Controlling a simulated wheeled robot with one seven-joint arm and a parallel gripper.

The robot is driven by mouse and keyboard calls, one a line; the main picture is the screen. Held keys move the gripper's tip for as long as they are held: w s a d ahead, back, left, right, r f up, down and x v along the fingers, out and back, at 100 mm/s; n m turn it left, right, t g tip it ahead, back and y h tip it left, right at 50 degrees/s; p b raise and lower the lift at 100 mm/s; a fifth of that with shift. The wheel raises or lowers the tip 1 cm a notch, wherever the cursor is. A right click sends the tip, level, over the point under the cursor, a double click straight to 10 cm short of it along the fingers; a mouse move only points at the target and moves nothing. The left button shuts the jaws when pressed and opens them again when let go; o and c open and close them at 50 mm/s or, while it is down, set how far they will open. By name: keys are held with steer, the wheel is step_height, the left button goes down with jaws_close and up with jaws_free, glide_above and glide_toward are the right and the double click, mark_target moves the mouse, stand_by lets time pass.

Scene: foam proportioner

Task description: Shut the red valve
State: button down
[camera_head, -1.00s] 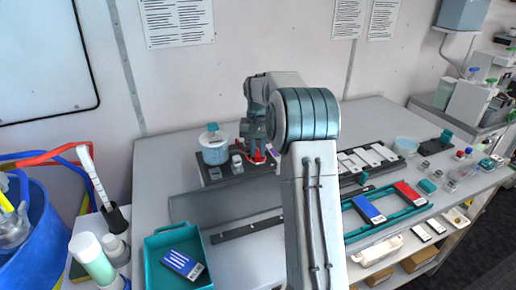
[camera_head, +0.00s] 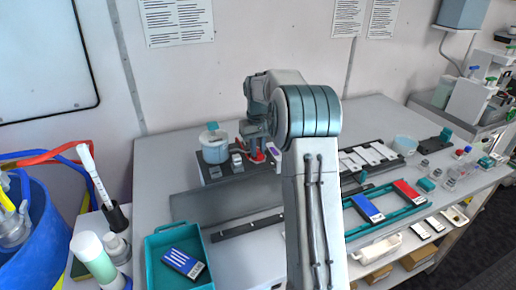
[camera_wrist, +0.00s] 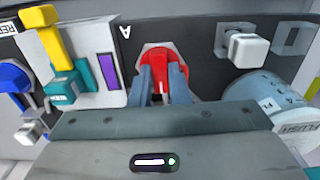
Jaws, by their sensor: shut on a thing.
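The red valve (camera_wrist: 161,55) is in the upper middle of the wrist view, on a dark panel beside a letter A. My gripper (camera_wrist: 163,80) has its two blue-grey fingers on either side of the red valve's handle and is shut on it. In the head view my gripper (camera_head: 256,155) points down at the proportioner, with a bit of the red valve (camera_head: 272,148) showing beside it. The fingers hide part of the handle.
The wrist view shows a yellow handle (camera_wrist: 56,38), a teal block (camera_wrist: 62,88), a blue valve (camera_wrist: 14,78), a white square knob (camera_wrist: 248,47) and a flush tank (camera_wrist: 268,98) close by. A teal tray (camera_head: 160,243) stands at the front left of the table.

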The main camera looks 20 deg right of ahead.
mark_target(258, 152)
steer(key=c, duration=1.4)
jaws_free()
steer(key=shift+r, duration=0.1)
step_height(258, 152, up, 14)
steer(key=shift+f+b, duration=0.2)
steer(key=shift+b, duration=0.25)
